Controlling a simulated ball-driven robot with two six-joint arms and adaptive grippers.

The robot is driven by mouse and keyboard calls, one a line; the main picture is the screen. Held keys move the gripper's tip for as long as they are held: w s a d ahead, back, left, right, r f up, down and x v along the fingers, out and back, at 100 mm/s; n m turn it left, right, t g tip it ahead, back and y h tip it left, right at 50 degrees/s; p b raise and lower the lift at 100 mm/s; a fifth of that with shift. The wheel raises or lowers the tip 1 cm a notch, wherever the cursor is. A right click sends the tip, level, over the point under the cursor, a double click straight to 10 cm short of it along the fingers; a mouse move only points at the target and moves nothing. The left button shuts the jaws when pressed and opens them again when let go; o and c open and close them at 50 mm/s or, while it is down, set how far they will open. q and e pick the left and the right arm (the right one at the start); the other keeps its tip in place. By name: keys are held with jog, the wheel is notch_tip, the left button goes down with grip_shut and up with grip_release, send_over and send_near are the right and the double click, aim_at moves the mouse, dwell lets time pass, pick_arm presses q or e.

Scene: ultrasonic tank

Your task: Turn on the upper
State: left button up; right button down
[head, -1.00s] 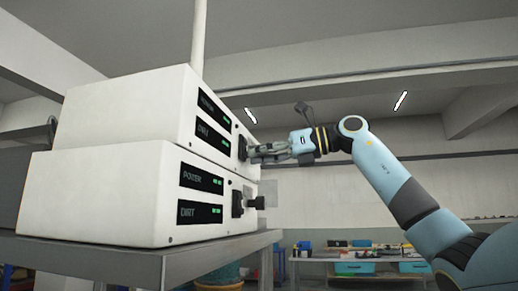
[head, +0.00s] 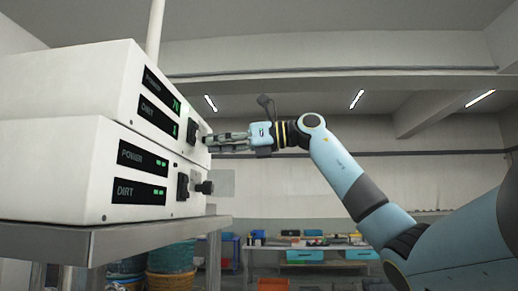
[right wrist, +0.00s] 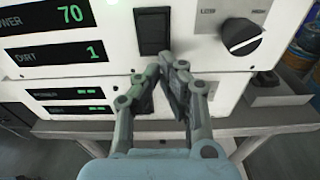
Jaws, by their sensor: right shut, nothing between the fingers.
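The upper white unit (head: 90,70) sits stacked on the lower white unit (head: 60,160). In the right wrist view the upper unit's displays (right wrist: 70,14) read 70 for power and 1 for dirt, in green. Its black rocker switch (right wrist: 153,31) is just beyond my fingertips, and a black knob (right wrist: 241,36) is to the switch's right. The lower unit's displays (head: 143,158) show only green dashes. My right gripper (head: 207,143) is shut and empty, its fingertips close in front of the upper panel below the switch. Contact cannot be told. My left gripper is out of view.
The units stand on a metal table (head: 60,238). The lower unit has its own black switch (head: 182,187) and a protruding knob (head: 204,187). Blue and green containers (head: 170,258) are under the table. A workbench (head: 300,250) stands at the back.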

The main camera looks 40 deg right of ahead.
pick_arm(q)
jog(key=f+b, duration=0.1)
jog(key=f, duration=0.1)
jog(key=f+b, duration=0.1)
jog(key=b, duration=0.1)
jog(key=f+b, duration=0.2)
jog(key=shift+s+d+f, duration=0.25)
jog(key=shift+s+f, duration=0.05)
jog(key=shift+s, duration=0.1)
pick_arm(e)
jog(key=f+v, duration=0.2)
jog(key=v, duration=0.9)
jog(key=shift+d+f, duration=0.1)
jog(key=shift+s, duration=0.1)
